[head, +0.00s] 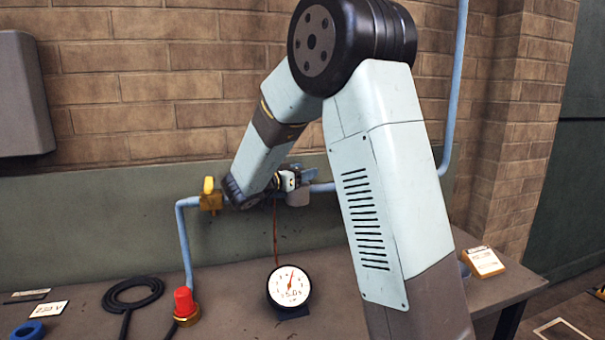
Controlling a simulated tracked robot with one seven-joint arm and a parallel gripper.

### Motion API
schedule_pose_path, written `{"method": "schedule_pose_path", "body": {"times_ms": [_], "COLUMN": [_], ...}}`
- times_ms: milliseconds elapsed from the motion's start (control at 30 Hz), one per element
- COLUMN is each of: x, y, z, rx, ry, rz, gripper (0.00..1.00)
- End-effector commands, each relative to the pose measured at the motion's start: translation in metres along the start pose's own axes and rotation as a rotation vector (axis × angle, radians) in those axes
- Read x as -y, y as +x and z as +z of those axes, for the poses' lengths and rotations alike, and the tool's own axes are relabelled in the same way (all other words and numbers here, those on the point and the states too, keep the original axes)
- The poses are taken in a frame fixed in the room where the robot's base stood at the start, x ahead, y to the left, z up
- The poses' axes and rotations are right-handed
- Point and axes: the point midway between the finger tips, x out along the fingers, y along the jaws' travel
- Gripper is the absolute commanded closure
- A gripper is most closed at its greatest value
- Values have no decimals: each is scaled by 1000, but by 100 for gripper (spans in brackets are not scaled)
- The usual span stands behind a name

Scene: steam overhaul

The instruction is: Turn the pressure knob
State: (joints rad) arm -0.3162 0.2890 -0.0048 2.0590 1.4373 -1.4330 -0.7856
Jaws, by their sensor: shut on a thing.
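My gripper (288,181) is at the wall, in front of a grey fitting (298,197) on the blue pipe. It is small in the head view and partly covered by my wrist. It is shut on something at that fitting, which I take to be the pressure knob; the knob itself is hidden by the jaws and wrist. A round white gauge (288,286) with a red needle stands on the bench below. Its needle points up and slightly right.
A brass valve with a yellow handle (209,188) is on the pipe left of my wrist. A red-capped brass fitting (185,305), a black hose coil (133,292) and a blue ring (27,330) are on the bench (235,300).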

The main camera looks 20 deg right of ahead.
Motion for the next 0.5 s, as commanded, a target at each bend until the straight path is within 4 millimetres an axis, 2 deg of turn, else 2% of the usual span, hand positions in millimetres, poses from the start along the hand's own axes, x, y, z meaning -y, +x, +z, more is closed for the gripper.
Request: {"method": "schedule_pose_path", "body": {"times_ms": [200,233,433,500], "x": [2,2,1,1], "y": [0,0,0,0], "z": [-3,-3,-2,-2], "rx": [-4,-4,-2,-2], "ry": [4,5,3,3], "rz": [-3,-4,-2,-2], "gripper": [76,43,24,24]}}
